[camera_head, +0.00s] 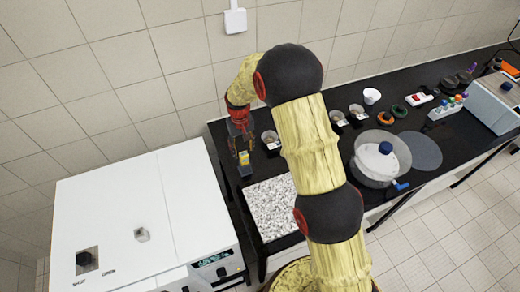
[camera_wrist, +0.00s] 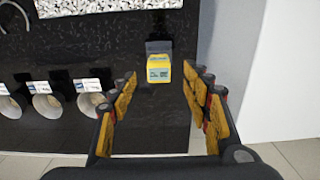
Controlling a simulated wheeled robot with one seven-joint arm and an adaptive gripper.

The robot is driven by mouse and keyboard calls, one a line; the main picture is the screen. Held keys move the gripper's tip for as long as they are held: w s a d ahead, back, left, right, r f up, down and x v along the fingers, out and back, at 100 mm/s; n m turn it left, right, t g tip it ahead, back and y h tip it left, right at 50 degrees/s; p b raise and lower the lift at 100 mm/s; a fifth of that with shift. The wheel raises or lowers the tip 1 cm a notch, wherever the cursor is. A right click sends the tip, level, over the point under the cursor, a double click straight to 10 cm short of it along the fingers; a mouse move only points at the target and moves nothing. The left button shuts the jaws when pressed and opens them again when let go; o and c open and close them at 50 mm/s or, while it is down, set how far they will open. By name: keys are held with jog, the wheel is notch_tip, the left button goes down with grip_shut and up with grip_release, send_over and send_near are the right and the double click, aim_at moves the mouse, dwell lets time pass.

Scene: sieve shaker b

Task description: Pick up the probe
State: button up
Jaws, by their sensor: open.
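A small yellow device with a grey-green display, which looks like the probe (camera_wrist: 158,72), stands on the black bench top in the wrist view. A dark part shows behind its yellow body. It also shows in the head view (camera_head: 244,160), near the bench's left end. My gripper (camera_wrist: 162,92) is open and empty. In the wrist view its two fingers stand to the left and right of the device, with the device ahead between them and a gap on each side. In the head view my gripper (camera_head: 240,145) is just above the device.
Several labelled cups (camera_wrist: 47,104) stand left of my gripper in the wrist view. A tray of white granules (camera_head: 270,205) lies in front of the device. A large white machine (camera_head: 130,210) stands left of the bench. A clear lidded pot (camera_head: 375,165) is further right.

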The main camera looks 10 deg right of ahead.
aim_at(244, 154)
jog(key=shift+w+f, duration=0.1)
jog(key=shift+w, duration=0.05)
jog(key=shift+w+f, duration=0.1)
jog(key=shift+f, duration=0.85)
jog(key=shift+d+f+p, duration=0.1)
jog(key=shift+f+p, duration=0.7)
jog(key=shift+f, duration=2)
jog(key=shift+c, duration=0.8)
jog(key=c, duration=1)
jog(key=shift+c, duration=0.4)
jog(key=shift+r, duration=0.15)
